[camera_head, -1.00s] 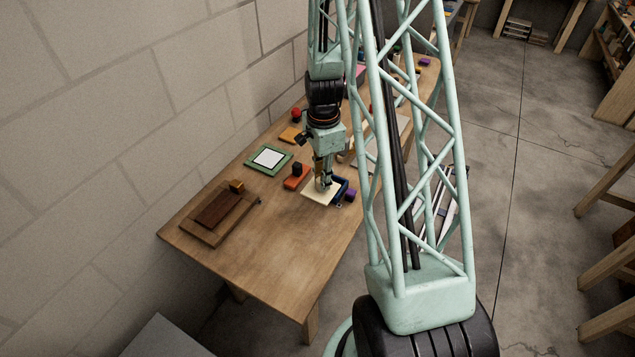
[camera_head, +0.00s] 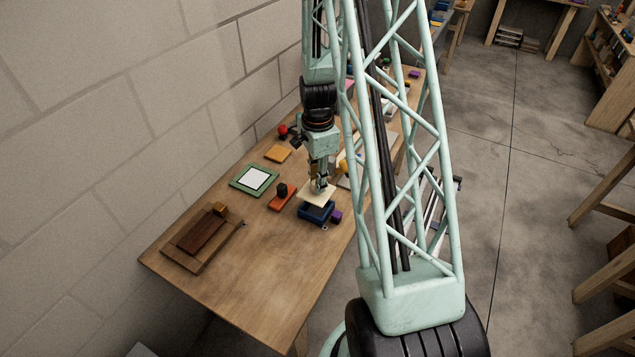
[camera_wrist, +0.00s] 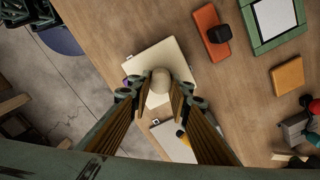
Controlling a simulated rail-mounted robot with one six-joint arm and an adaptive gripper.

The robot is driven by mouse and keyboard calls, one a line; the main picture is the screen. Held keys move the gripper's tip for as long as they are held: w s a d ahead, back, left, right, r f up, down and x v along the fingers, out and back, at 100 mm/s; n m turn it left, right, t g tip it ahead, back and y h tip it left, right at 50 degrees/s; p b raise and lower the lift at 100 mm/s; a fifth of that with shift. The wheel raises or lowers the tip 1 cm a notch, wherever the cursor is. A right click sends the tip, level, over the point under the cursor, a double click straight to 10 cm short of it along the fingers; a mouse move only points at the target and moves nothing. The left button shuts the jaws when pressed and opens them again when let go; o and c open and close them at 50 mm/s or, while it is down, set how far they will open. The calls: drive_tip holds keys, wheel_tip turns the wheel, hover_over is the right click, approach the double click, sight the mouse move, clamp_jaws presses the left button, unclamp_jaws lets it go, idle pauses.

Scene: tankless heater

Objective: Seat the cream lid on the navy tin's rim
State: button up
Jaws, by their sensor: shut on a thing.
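The cream lid (camera_head: 314,194) is a flat square plate with a round knob (camera_wrist: 160,80). My gripper (camera_head: 320,186) is shut on the knob; the wrist view shows a finger on each side of it. The navy tin (camera_head: 316,214) is an open square box on the table. In the head view the lid shows just above the tin and covers its far part, while the near part is visible. The lid appears raised above the rim and apart from it. In the wrist view the lid hides the tin.
A purple block (camera_head: 336,216) stands close to the tin's right side. An orange-red piece with a dark knob (camera_head: 282,198) is to the left, with a green frame (camera_head: 254,180) beyond. A brown wooden tray (camera_head: 203,238) lies farther left. The near table is clear.

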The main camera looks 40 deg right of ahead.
drive_tip(key=shift+f+b, duration=0.1)
drive_tip(key=shift+b, duration=0.25)
drive_tip(key=shift+f+b, duration=2.4)
drive_tip(key=shift+f, duration=0.5)
drive_tip(key=shift+f+b, duration=0.35)
drive_tip(key=shift+f, duration=0.15)
drive_tip(key=o, duration=1)
drive_tip(key=shift+r, duration=0.15)
drive_tip(key=shift+r, duration=5.85)
